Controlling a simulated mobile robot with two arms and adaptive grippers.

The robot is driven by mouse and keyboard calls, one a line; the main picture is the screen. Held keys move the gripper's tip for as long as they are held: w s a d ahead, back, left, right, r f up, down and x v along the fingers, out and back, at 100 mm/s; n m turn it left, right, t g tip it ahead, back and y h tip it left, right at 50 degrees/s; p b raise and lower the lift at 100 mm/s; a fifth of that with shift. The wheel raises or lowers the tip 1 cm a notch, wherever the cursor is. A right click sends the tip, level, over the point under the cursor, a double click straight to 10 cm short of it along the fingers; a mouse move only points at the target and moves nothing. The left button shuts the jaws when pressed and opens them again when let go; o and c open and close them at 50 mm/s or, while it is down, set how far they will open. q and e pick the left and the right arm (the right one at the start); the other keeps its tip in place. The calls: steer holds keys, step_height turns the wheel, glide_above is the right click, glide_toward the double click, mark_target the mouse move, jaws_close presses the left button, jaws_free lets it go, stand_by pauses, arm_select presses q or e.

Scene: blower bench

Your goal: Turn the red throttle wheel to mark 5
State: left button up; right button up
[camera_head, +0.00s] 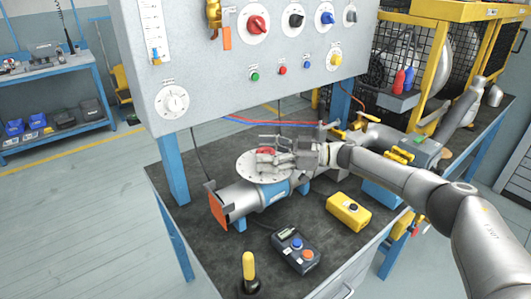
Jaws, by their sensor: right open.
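A red round part (265,151), which looks like the throttle wheel, sits on top of the round grey flange (246,168) of the pipe on the bench. My right gripper (270,149) reaches in from the right and is open, its fingers over the flange at the red part. They hide much of it; I cannot tell whether they touch it. No mark numbers are readable on it. My left gripper is not in view.
The panel (205,75) hangs behind the pipe, with knobs and a white dial (172,102). A dark control box (295,250), a yellow box (348,211) and a yellow-handled lever (249,266) stand in front. The dark bench top (195,235) is bare left of them.

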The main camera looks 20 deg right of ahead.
steer(key=shift+d, duration=0.1)
steer(key=v, duration=1.1)
steer(key=shift+s+d, duration=0.25)
steer(key=shift+d, duration=0.1)
